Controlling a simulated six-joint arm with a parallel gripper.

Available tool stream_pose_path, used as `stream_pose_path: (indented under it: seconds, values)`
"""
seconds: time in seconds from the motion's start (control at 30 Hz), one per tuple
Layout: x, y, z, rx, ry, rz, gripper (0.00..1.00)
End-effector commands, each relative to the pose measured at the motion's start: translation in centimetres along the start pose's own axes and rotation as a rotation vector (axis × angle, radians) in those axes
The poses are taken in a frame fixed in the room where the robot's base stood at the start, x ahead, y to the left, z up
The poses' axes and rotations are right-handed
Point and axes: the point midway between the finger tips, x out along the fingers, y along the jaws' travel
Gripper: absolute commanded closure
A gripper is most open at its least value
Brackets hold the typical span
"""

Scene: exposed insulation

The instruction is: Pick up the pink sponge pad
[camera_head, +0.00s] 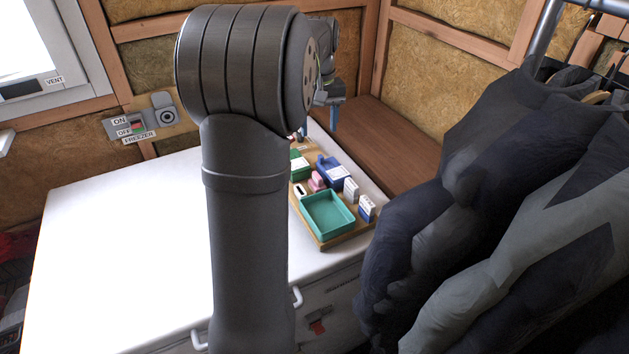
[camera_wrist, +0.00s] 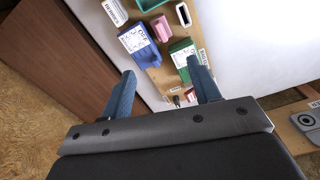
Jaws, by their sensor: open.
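The pink sponge pad (camera_head: 317,181) lies on a wooden tray (camera_head: 330,241) on the white freezer top, between a blue box and the teal bin. It also shows in the wrist view (camera_wrist: 162,28), near the top, between the blue and green boxes. My gripper (camera_wrist: 163,88) is open and empty, with its two blue fingers apart. In the wrist view the sponge pad lies beyond the fingertips. In the head view part of the gripper (camera_head: 334,115) shows above the far end of the tray; my arm hides the rest.
A teal bin (camera_head: 327,214), a blue box (camera_head: 333,170), a green box (camera_wrist: 184,52) and small white-and-blue cartons (camera_head: 366,208) crowd the tray. Dark clothes (camera_head: 480,190) hang at the right. The white freezer top (camera_head: 120,240) is bare at the left.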

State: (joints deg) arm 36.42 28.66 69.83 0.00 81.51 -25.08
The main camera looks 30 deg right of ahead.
Motion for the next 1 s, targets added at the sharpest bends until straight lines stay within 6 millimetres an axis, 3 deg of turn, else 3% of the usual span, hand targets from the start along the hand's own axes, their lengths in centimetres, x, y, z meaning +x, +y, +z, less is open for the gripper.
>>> stream_pose_path:
  seconds: [0.6,0.87,1.0]
  values:
    - [0.7,-0.3,0.0,1.189,0.0,0.0,0.44]
    - [1.1,-0.4,0.0,1.371,-0.002,0.0,0.44]
    - [3.1,-0.4,0.1,1.376,-0.005,0.001,0.44]
